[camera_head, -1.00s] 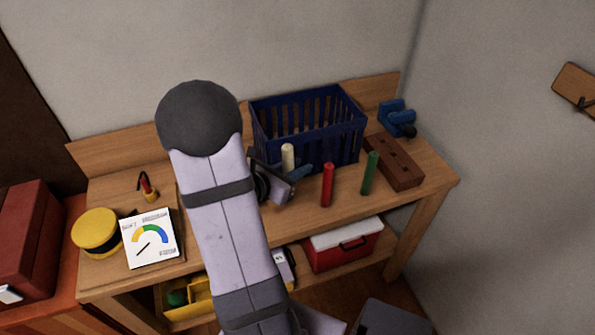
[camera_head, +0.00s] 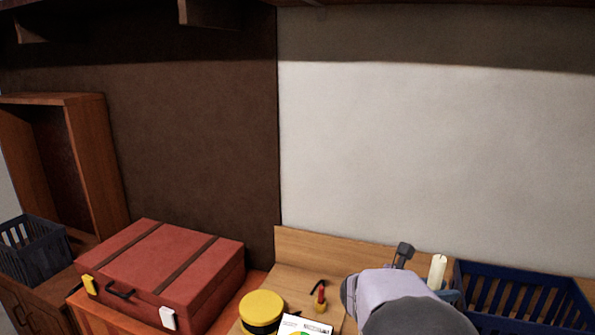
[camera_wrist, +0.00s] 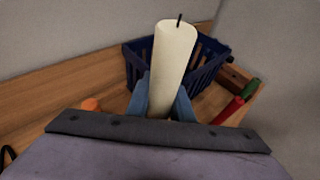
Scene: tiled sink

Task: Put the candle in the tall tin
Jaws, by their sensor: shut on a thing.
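The cream candle (camera_head: 437,270) stands roughly upright in my gripper (camera_head: 445,293), left of the blue basket in the head view. In the wrist view the candle (camera_wrist: 173,60) rises between the two blue fingers of my gripper (camera_wrist: 165,98), its dark wick at the top. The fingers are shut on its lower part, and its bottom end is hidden. I cannot make out a tall tin in either current view.
The blue basket (camera_head: 522,297) is right of the candle. A yellow round object with a dark band (camera_head: 261,311), a white gauge card (camera_head: 305,326) and a small red-yellow item (camera_head: 320,298) lie left. A red case (camera_head: 165,270) is farther left. Red (camera_wrist: 228,111) and green (camera_wrist: 250,88) sticks show at right.

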